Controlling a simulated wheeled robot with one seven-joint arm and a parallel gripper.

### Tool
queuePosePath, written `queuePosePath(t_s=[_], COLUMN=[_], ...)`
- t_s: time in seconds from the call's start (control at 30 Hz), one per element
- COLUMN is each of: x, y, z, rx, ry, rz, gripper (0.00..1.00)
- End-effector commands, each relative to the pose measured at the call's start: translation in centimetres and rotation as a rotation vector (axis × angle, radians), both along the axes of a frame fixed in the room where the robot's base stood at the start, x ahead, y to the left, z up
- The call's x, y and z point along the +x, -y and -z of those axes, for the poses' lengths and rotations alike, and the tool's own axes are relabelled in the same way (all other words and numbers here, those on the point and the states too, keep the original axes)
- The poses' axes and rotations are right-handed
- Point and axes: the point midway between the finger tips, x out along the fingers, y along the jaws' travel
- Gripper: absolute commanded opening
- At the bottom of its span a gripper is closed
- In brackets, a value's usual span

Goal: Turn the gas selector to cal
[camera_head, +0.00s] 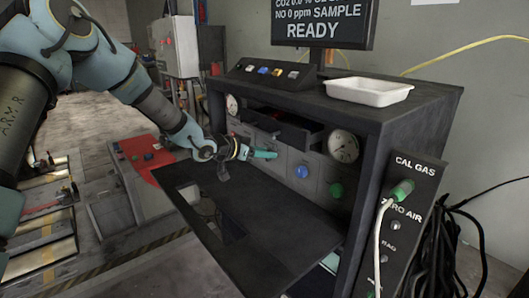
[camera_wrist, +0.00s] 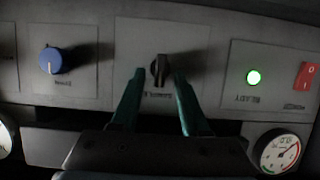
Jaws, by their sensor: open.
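The gas selector looks to be the small black knob (camera_wrist: 160,68) on the grey panel in the wrist view, where the lettering is upside down. Its grip stands roughly upright in that picture; the label below it is too blurred to read surely. My gripper (camera_wrist: 159,74) is open, with one green fingertip on each side of the knob. I cannot tell whether they touch it. In the head view my gripper (camera_head: 264,155) points at the cabinet's front panel, left of a blue knob (camera_head: 302,171), and the selector is not clearly visible there.
A green lamp (camera_wrist: 254,77), red switch (camera_wrist: 306,75) and gauge (camera_wrist: 280,152) are beside the selector. An open drawer (camera_head: 284,129) sits above my gripper, and a dark flap (camera_head: 270,235) below. A CAL GAS port box (camera_head: 405,230) stands right; a white tray (camera_head: 368,91) rests on top.

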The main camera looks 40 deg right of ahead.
Motion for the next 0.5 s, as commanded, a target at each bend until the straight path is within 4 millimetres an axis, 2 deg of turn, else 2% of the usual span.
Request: queuePosePath(t_s=[0.2, 0.5], x=[-0.01, -0.01], y=[0.00, -0.02], z=[0.00, -0.02], rx=[0.000, 0.000], ry=[0.000, 0.001], rz=[0.000, 0.000], gripper=[0.43, 0.09])
